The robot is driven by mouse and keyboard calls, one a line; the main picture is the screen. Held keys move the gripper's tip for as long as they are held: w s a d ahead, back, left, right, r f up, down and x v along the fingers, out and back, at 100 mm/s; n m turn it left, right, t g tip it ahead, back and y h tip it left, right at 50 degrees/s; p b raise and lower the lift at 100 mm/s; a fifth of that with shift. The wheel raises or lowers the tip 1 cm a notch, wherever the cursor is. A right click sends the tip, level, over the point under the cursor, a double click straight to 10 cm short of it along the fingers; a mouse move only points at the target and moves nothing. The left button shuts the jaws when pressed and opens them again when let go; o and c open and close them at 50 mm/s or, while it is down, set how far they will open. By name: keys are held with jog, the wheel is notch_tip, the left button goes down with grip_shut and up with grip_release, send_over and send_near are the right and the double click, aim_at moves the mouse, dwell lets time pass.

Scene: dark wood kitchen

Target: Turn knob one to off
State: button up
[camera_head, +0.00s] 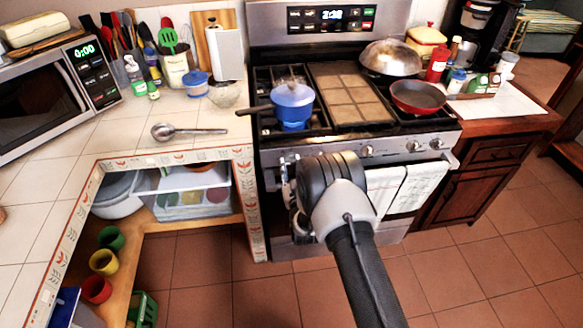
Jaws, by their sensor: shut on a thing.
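The stove (330,150) has a steel front panel with a row of knobs. A right-hand knob (413,145), another knob (436,143) and a middle knob (368,150) show clear of my arm. My gripper (285,172) is at the left end of the panel, mostly hidden behind my dark wrist. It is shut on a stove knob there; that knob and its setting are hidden.
A red pan (417,97) and a domed steel lid (389,57) sit on the right burners. Towels (410,182) hang from the oven handle beside my arm. A ladle (187,131) lies on the left tiled counter. The floor in front is clear.

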jog(key=m, duration=0.5)
jog(key=shift+d+m, duration=0.1)
jog(key=shift+m, duration=0.2)
jog(key=m, duration=0.4)
jog(key=shift+d+r+m, duration=0.1)
jog(key=shift+m, duration=0.2)
jog(key=m, duration=0.5)
jog(key=shift+d, duration=0.15)
jog(key=m, duration=0.4)
jog(key=shift+w+d, duration=0.1)
jog(key=shift+m, duration=0.5)
jog(key=o, duration=1.1)
jog(key=shift+c, duration=0.2)
